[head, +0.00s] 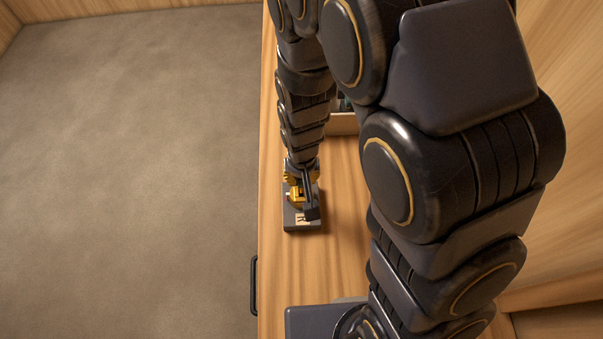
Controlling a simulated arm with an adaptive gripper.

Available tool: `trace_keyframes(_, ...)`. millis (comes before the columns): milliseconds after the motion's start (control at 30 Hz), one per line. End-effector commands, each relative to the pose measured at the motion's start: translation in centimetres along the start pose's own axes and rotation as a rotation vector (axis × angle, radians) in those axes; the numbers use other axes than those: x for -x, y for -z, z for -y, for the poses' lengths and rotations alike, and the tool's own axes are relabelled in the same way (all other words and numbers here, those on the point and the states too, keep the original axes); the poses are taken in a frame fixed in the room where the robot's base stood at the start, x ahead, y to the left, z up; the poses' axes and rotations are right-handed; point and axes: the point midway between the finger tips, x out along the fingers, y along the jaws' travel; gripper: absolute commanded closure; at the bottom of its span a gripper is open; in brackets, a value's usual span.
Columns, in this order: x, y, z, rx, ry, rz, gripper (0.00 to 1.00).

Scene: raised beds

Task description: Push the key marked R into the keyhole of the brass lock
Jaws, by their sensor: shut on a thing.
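My gripper (302,194) points down over a small dark grey block (289,223) near the left edge of the wooden top. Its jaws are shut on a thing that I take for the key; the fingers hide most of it. Yellow, brass-coloured parts (297,195) show between and beside the dark fingers. I cannot tell whether they belong to the key, the brass lock or the gripper. No keyhole can be made out.
A light wooden box edge (343,124) stands behind my arm. A blue-grey flat thing (318,321) is at the near edge of the picture. A dark handle (254,285) sticks out at the wooden top's left side. Bare wood (338,260) lies between; my arm hides much of the right.

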Motion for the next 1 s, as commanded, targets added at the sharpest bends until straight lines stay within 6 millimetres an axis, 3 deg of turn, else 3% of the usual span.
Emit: trace_keyframes(1000, -0.70, -0.08, 0.00, 0.000, 0.000, 0.000, 1.00)
